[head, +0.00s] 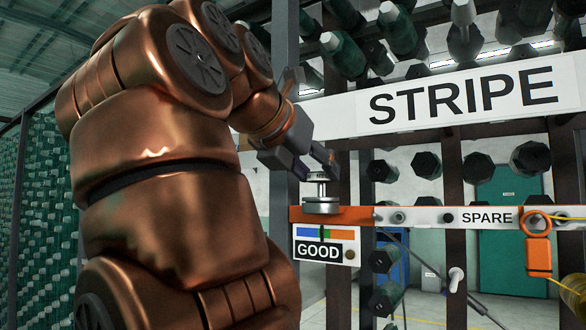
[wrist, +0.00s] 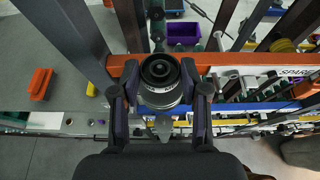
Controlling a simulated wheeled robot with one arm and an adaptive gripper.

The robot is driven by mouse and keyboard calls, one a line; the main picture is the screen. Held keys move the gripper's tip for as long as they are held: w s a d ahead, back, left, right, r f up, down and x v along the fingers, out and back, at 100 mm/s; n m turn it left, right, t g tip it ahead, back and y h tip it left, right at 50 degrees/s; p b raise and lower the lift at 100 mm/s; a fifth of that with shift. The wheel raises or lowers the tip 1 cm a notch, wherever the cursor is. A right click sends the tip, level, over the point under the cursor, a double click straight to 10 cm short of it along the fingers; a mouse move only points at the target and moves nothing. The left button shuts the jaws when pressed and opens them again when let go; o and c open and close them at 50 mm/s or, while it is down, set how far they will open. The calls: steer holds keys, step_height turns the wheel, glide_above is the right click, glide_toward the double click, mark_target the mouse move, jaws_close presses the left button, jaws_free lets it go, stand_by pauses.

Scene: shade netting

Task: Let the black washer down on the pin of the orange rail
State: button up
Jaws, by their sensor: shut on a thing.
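My gripper (head: 312,164) is at the left end of the orange rail (head: 355,215), just above an upright metal pin (head: 321,189) on a round silver base (head: 321,206). In the wrist view my gripper (wrist: 161,92) has one finger on each side of the black washer (wrist: 160,70), a dark ring above a silver round body (wrist: 163,98). The fingers are shut on it. In the head view a disc (head: 318,176) sits at the pin's top, under the fingertips. I cannot tell whether the washer touches the pin. The pin is mostly hidden in the wrist view.
A GOOD sign (head: 319,251) hangs below the rail. To the right are a SPARE label (head: 487,217) and an orange tool on a yellow cord (head: 538,255). A large STRIPE board (head: 460,97) is above. Dark uprights stand close behind the rail.

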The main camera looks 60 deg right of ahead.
steer(key=shift+f+b, duration=1.1)
steer(key=o, duration=1.4)
step_height(320, 180, up, 6)
steer(key=p, duration=0.6)
steer(key=shift+f, duration=0.2)
steer(key=shift+s, duration=0.1)
steer(key=shift+p, duration=0.3)
step_height(320, 180, up, 6)
steer(key=p, duration=0.6)
steer(key=shift+f, duration=0.1)
steer(key=shift+d+p, duration=0.25)
steer(key=shift+p, duration=0.05)
